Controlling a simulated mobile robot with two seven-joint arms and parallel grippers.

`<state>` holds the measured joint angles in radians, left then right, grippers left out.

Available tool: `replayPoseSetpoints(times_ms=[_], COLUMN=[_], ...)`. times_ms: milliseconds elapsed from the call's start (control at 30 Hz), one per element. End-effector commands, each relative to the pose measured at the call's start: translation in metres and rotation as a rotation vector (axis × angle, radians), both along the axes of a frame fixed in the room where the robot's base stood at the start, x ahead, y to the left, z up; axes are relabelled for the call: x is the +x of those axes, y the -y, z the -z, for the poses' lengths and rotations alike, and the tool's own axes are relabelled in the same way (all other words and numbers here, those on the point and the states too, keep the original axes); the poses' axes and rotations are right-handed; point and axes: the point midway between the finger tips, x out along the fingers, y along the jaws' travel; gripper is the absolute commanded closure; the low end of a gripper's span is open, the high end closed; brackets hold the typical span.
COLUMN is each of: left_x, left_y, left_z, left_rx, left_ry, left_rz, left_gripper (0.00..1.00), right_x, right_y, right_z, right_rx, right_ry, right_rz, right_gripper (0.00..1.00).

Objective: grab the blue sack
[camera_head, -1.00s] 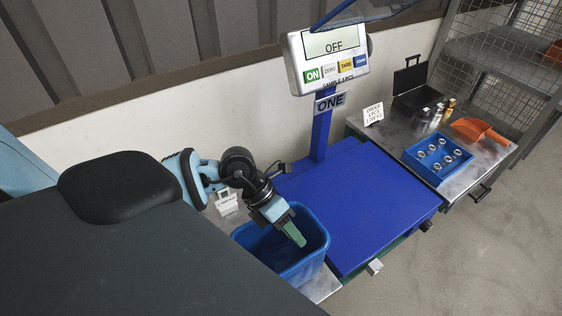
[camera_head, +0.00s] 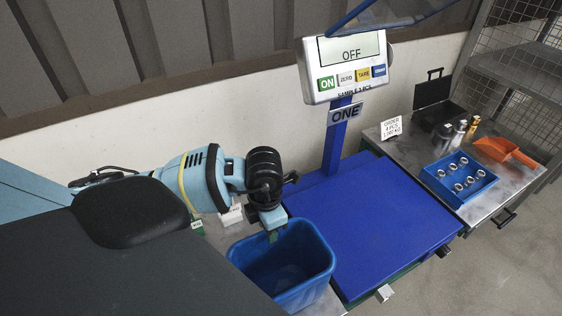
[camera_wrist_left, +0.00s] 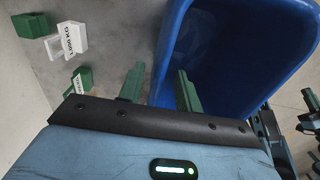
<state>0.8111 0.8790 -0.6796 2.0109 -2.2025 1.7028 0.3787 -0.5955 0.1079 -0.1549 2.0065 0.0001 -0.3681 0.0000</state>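No sack is clearly recognisable. The blue item by my arm looks like an open-topped bin (camera_head: 318,272) with a raised rim, standing upright left of the scale. It fills the upper right of the left wrist view (camera_wrist_left: 245,60). My left gripper (camera_head: 272,232) is at the bin's back left rim. In the left wrist view its green fingers (camera_wrist_left: 160,72) are apart and empty, with the bin's near wall seeming to lie between them; contact cannot be told. The bin's inside is shaded.
A blue scale platform (camera_head: 375,215) stands right of the bin, with its display (camera_head: 345,65) on a post behind. A side table holds a blue tray (camera_head: 430,182) of metal rings and an orange scoop (camera_head: 505,150).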

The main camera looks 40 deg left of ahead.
Motion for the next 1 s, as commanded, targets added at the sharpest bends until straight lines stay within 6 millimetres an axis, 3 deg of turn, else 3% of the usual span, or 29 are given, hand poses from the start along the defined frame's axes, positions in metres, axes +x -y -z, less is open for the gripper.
replayPoseSetpoints(times_ms=[233,533,833,1000], left_x=[-0.002,-0.005,-0.005,-0.005], left_y=[0.001,0.0,0.0,0.0], left_z=[0.01,0.049,0.054,0.054], left_rx=[-0.002,-0.002,-0.002,-0.002], left_ry=[-0.001,0.0,0.001,0.001], left_rz=[0.001,0.0,0.001,0.001], left_gripper=[0.65,0.65,0.65,0.85], right_x=[0.001,0.002,0.002,0.002], right_y=[0.0,0.0,0.0,0.0], right_z=[-0.001,-0.002,-0.002,-0.002], right_rx=[0.0,0.0,-0.001,-0.001], right_ry=[0.003,0.006,0.005,0.005], right_rz=[-0.001,0.0,0.0,0.0], right_gripper=[1.0,1.0,1.0,1.0])
